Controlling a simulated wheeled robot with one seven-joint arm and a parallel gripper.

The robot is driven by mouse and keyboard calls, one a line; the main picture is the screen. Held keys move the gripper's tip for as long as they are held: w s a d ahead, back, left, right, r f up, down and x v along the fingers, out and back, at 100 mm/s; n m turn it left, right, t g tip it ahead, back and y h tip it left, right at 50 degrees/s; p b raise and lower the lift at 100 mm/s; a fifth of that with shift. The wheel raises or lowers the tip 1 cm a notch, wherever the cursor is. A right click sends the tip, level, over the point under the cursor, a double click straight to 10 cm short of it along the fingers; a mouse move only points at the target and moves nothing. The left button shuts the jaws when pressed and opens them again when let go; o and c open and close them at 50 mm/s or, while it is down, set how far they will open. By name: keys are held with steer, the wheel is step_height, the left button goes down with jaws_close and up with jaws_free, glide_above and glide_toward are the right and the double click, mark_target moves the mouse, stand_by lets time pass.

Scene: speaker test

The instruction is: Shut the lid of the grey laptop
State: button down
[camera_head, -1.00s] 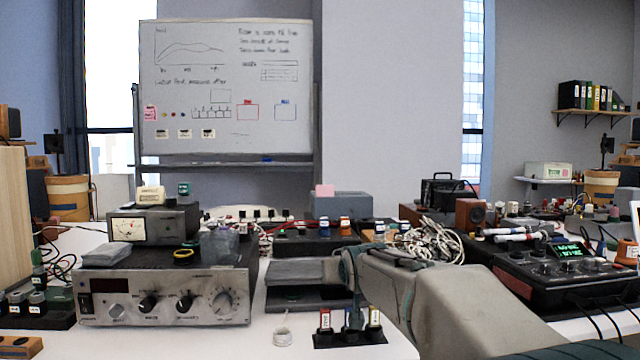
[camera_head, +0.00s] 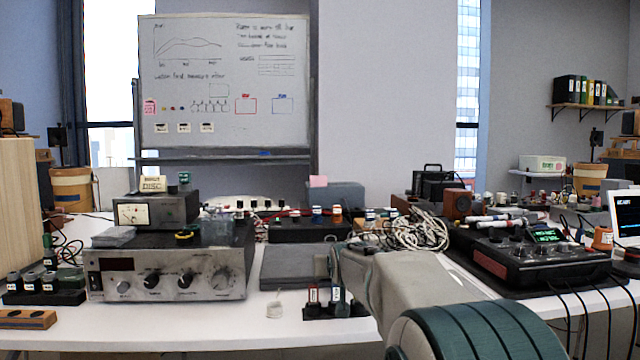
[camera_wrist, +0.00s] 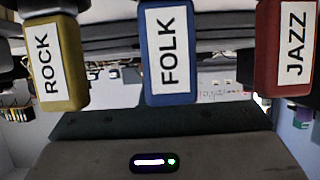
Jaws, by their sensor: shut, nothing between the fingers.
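The grey laptop (camera_head: 287,268) lies on the white table in the head view, right of the silver amplifier. Its lid looks flat on the base, with no screen or keys showing; a narrow gap cannot be ruled out. My gripper (camera_head: 333,264) is shut and empty at the laptop's right side. It overlaps the laptop's right edge in the picture; I cannot tell whether they touch. My arm hides what lies just right of it.
Upright labelled sticks (camera_head: 313,294) stand in a dark holder in front of my gripper; ROCK (camera_wrist: 57,65), FOLK (camera_wrist: 168,52) and JAZZ (camera_wrist: 286,48) fill the wrist view. The amplifier (camera_head: 165,274) is left, a cable bundle (camera_head: 420,232) behind. Another laptop (camera_head: 626,213) stands open far right.

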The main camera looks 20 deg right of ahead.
steer(key=s+a+r+g+p, duration=0.3)
steer(key=s+r+p, duration=0.4)
steer(key=s+p, duration=0.5)
steer(key=s+a+r+n+g+y+p, duration=0.1)
steer(key=s+a+r+g+p, duration=0.2)
steer(key=s+r+p, duration=0.4)
steer(key=s+a+r+g+y+p, duration=0.1)
steer(key=s+a+r+g+p, duration=0.2)
steer(key=s+p, duration=1.6)
step_height(320, 180, up, 4)
steer(key=shift+a+f+n+g+p, duration=0.1)
steer(key=shift+a+n+g+p, duration=0.25)
steer(key=shift+g+p, duration=0.4)
steer(key=shift+s, duration=0.1)
